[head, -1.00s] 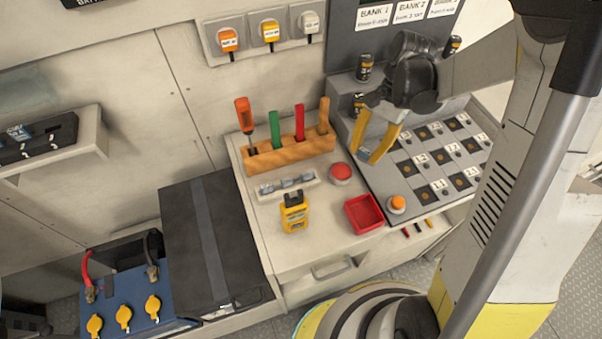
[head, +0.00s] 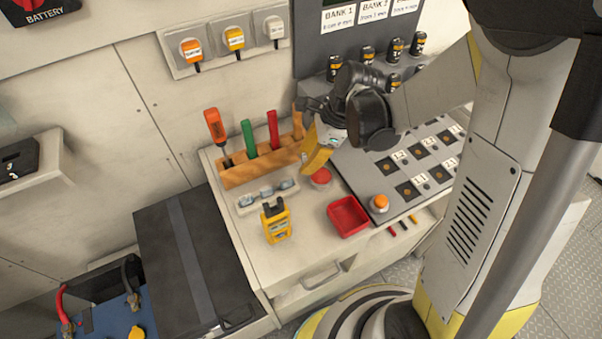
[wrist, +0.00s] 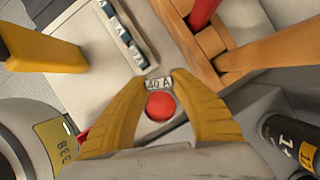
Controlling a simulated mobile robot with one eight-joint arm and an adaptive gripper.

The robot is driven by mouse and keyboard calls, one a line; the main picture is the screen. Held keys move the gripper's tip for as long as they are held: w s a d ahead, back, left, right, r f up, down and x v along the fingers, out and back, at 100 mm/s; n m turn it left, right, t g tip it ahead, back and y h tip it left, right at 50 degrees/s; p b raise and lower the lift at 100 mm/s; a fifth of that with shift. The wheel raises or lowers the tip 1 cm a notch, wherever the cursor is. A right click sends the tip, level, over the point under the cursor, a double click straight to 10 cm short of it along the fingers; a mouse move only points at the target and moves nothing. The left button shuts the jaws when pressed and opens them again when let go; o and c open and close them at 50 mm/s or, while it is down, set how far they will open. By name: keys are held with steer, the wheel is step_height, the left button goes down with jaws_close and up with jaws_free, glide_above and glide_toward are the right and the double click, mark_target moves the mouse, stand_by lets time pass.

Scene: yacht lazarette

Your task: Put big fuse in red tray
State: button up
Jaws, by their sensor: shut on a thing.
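My gripper (head: 308,160) is shut on a small pale fuse (wrist: 158,84), whose label seems to read 40 A. In the wrist view the fuse sits between the yellow fingertips, with a red button (wrist: 160,106) seen behind and below it. In the head view my gripper is above the bench near the red button (head: 320,177), and the fuse is hard to make out. The red tray (head: 348,231) lies to the right and nearer the front, apart from the gripper. It looks empty. In the wrist view only a sliver of red shows beside the left finger.
A wooden rack (head: 262,169) with upright tools stands just left of my gripper. A numbered panel (head: 400,165) with black cylinders behind is at right, with an orange button (head: 379,203).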

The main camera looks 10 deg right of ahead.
mark_target(302, 176)
steer(key=shift+w+a+f, duration=0.4)
steer(key=shift+a+f, duration=0.05)
steer(key=shift+f+b, duration=1)
steer(key=shift+f, duration=0.9)
steer(key=shift+f, duration=0.25)
steer(key=o, duration=0.8)
steer(key=shift+r, duration=0.1)
steer(key=shift+o, duration=0.2)
steer(key=shift+r, duration=0.1)
